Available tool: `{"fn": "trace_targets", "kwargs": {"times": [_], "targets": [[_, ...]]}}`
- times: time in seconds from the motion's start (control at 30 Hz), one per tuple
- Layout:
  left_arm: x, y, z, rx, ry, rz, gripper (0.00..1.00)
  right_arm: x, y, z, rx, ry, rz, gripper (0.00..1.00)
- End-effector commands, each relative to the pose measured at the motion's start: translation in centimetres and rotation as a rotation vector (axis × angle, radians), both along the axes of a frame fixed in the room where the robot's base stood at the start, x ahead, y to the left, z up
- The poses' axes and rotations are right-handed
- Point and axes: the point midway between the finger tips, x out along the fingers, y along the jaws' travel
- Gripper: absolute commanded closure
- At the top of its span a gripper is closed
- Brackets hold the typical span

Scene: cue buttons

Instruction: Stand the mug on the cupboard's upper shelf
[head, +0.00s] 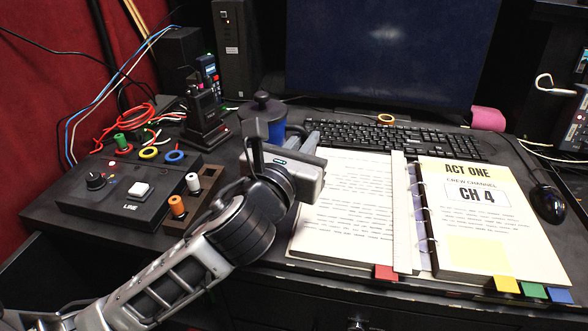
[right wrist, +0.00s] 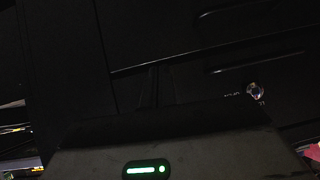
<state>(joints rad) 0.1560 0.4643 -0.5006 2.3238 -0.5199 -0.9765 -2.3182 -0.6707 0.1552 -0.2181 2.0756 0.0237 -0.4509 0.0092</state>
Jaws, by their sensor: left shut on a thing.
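A blue mug (head: 277,131) with a black lid-like top stands behind my left gripper on the desk, partly hidden by it. My left gripper (head: 299,138) reaches in from the lower left and is shut on what looks like the mug; the gripper body hides the exact contact. In the right wrist view, the housing of my right gripper (right wrist: 155,88) with a green light fills the bottom. Its fingers are too dark to read. No cupboard shelf can be made out in either view.
A button box (head: 128,190) and a peg block (head: 192,195) stand left of the gripper. An open binder (head: 485,215) covers the desk's right front. A keyboard (head: 390,140) and monitor (head: 380,50) stand behind, a mouse (head: 548,203) at right. The right wrist view shows dark panels with a lock (right wrist: 254,90).

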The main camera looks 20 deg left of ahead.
Motion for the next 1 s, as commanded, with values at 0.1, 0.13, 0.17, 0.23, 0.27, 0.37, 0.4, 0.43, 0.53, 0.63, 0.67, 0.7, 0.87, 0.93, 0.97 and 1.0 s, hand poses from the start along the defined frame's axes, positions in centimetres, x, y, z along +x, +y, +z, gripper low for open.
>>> {"fn": "trace_targets", "kwargs": {"times": [0.1,0.13,0.17,0.23,0.27,0.37,0.4,0.43,0.53,0.63,0.67,0.7,0.87,0.93,0.97,1.0], "targets": [[0.4,1.2,-1.6,0.002,-0.002,0.001,1.00,0.1,0.1,-0.2,0.008,-0.006,0.000,1.00],[0.5,1.3,-1.7,0.002,-0.002,0.001,1.00,0.1,0.1,-0.2,0.010,-0.007,-0.001,1.00],[0.6,1.4,-1.8,0.001,-0.003,0.000,1.00,0.2,0.2,-0.1,0.012,-0.008,-0.001,1.00],[0.7,1.7,-2.1,0.001,-0.004,0.001,1.00,0.2,0.2,0.0,0.015,-0.011,-0.003,1.00],[0.8,1.8,-2.3,0.001,-0.003,0.001,1.00,0.3,0.3,0.0,0.018,-0.013,-0.004,1.00],[1.0,2.5,-3.8,-0.001,0.001,0.001,1.00,0.4,0.4,-0.2,0.028,-0.017,-0.008,1.00],[0.9,2.4,-4.5,-0.003,0.001,0.001,1.00,0.4,0.5,-0.4,0.033,-0.018,-0.009,1.00],[0.9,2.3,-5.0,-0.002,0.001,0.000,1.00,0.4,0.5,-0.4,0.036,-0.018,-0.010,1.00],[0.9,2.3,-5.9,0.000,-0.002,0.000,1.00,0.5,0.7,-0.5,0.046,-0.019,-0.015,1.00],[0.9,2.4,-6.0,0.002,-0.004,0.000,1.00,0.5,0.7,-0.4,0.047,-0.020,-0.015,1.00],[0.9,2.3,-5.9,0.002,-0.005,0.000,1.00,0.5,0.7,-0.3,0.047,-0.020,-0.015,1.00],[0.9,2.3,-5.9,0.002,-0.005,0.000,1.00,0.5,0.7,-0.3,0.047,-0.020,-0.015,1.00],[0.9,2.3,-6.0,0.002,-0.004,-0.001,1.00,0.4,0.6,-0.3,0.047,-0.019,-0.015,1.00],[0.9,2.3,-6.2,0.002,-0.004,-0.001,1.00,0.4,0.6,-0.4,0.047,-0.018,-0.015,1.00],[0.9,2.3,-6.3,0.002,-0.003,-0.001,1.00,0.4,0.6,-0.5,0.047,-0.018,-0.015,1.00],[0.9,2.3,-6.3,0.001,-0.001,-0.001,0.80,0.4,0.6,-0.4,0.047,-0.018,-0.015,1.00]]}}
